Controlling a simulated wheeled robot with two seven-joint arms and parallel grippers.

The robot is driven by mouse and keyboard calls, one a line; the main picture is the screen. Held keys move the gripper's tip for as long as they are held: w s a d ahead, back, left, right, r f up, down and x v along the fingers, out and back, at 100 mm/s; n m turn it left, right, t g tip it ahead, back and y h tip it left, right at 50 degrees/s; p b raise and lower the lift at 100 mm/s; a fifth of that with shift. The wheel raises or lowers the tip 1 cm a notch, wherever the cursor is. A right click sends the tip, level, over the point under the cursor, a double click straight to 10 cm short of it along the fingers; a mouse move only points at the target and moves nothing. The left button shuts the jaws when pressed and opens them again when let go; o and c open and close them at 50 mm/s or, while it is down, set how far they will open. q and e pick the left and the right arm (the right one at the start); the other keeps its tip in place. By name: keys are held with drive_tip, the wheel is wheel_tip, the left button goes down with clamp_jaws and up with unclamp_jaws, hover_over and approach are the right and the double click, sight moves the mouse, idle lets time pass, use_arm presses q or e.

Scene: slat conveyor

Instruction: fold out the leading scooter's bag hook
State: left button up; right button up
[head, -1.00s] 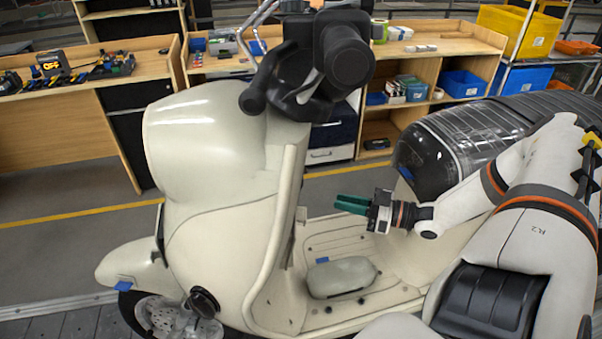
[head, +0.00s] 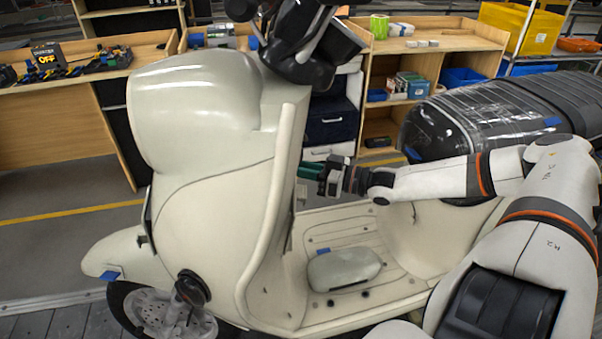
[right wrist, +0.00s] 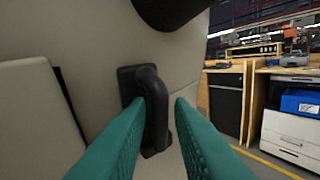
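The cream scooter (head: 215,185) stands across the head view, its front at the left and its floorboard to the right. In the right wrist view its black bag hook (right wrist: 154,95) is a bent bar on a dark mount against the cream inner panel, hanging downward. I cannot tell how far it stands out. My right gripper (head: 314,170) reaches in behind the leg shield. In the wrist view its green fingers (right wrist: 165,108) are apart, one on each side of the hook; firm contact does not show. The hook cannot be made out in the head view. My left gripper is not in view.
The handlebar (head: 300,45) overhangs the gripper area. A smooth cream-grey cover (head: 343,268) lies on the floorboard. The wrapped dark seat (head: 485,115) is beside my right forearm. Wooden workbenches (head: 60,130) with bins stand behind, across the aisle.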

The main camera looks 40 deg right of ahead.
drive_tip(key=shift+c, duration=0.6)
clamp_jaws()
